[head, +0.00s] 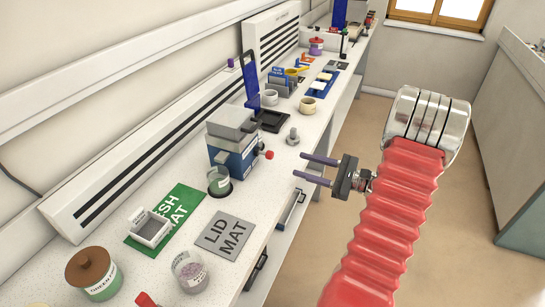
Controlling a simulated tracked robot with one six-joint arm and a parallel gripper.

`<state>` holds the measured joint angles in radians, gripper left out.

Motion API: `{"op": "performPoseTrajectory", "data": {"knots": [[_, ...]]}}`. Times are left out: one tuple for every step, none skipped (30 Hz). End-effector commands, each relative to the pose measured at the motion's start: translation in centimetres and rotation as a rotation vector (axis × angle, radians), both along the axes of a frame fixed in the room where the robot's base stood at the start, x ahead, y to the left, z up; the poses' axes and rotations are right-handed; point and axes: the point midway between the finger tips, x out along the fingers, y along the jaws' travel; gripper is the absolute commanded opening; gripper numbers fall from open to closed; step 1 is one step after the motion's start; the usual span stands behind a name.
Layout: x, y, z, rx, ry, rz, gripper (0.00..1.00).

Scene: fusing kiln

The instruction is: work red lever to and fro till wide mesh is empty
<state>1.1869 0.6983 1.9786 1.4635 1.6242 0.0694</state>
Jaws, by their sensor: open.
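A blue and grey machine (233,148) stands on the long bench, with a grey block on top. A red knob (269,155) sticks out of its right side and looks like the end of the red lever. My gripper (299,165) is open and empty, its two purple fingers apart and pointing left at the knob, with a gap between. A white square box-like frame (150,228) sits on the green mesh mat (183,205); I cannot tell whether it is the wide mesh. A clear cup (219,181) stands at the machine's front. Contents of any mesh are not visible.
A grey lid mat (225,236) lies bare on the bench. Nearby stand a jar of granules (190,272) and a brown-lidded jar (93,274). A grey knobbed piece (293,136) stands behind the red knob. Open floor lies right of the bench.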

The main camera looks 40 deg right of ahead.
Motion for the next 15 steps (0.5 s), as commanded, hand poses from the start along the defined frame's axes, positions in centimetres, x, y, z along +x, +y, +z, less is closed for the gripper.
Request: {"op": "performPoseTrajectory", "data": {"knots": [[0.7,0.5,0.0,0.000,0.000,0.004,0.40],[1.0,0.7,0.0,0.000,0.000,0.004,0.40],[1.6,1.0,0.0,0.000,0.000,0.004,0.40],[2.0,1.2,0.0,0.000,0.000,0.004,0.40],[2.3,1.4,0.0,0.000,0.000,0.004,0.40],[2.9,1.7,0.0,0.000,0.001,0.004,0.40],[3.3,2.0,0.0,0.000,0.000,0.004,0.40],[3.7,2.2,0.0,0.000,0.000,0.004,0.40],[4.2,2.5,0.0,0.000,0.000,0.004,0.40],[4.6,2.7,0.0,0.000,0.000,0.004,0.40],[5.0,2.9,0.0,0.000,-0.001,0.004,0.40],[5.5,3.2,0.0,0.000,0.001,0.004,0.40],[5.9,3.4,0.0,0.000,0.001,0.004,0.40],[6.3,3.6,0.0,0.000,0.000,0.003,0.40],[6.8,3.9,0.0,0.000,0.000,0.003,0.40]]}}
